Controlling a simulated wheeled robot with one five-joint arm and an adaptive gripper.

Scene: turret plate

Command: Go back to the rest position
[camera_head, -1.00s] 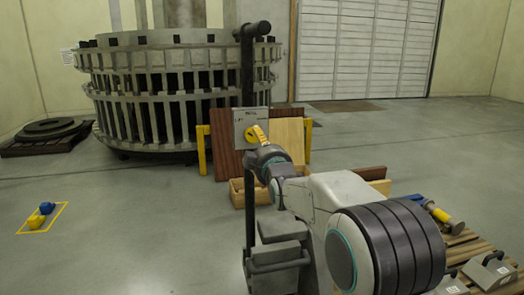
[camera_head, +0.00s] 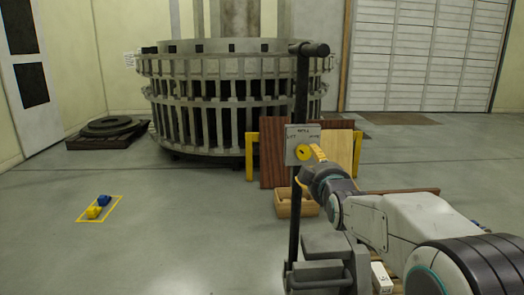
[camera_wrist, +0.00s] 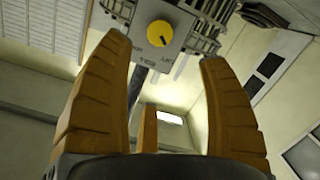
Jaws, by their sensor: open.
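My gripper (camera_head: 316,153) is in front of a grey plate (camera_head: 291,141) with a yellow knob (camera_head: 303,153), mounted on a dark upright post (camera_head: 301,90). In the wrist view, my gripper (camera_wrist: 165,60) has its orange fingers spread wide, with nothing between them. The plate (camera_wrist: 178,52) and its round yellow knob (camera_wrist: 160,34) show beyond the fingertips, near the top of the picture. The knob carries a dark mark. In the head view the fingers overlap the plate's right edge, and I cannot tell whether they touch it.
The post stands on a grey base (camera_head: 322,270) close to my arm. Behind are wooden boards (camera_head: 338,148), a wooden box (camera_head: 297,205) and a large slotted ring structure (camera_head: 235,100). Small blue and yellow objects (camera_head: 98,207) lie inside a yellow floor outline.

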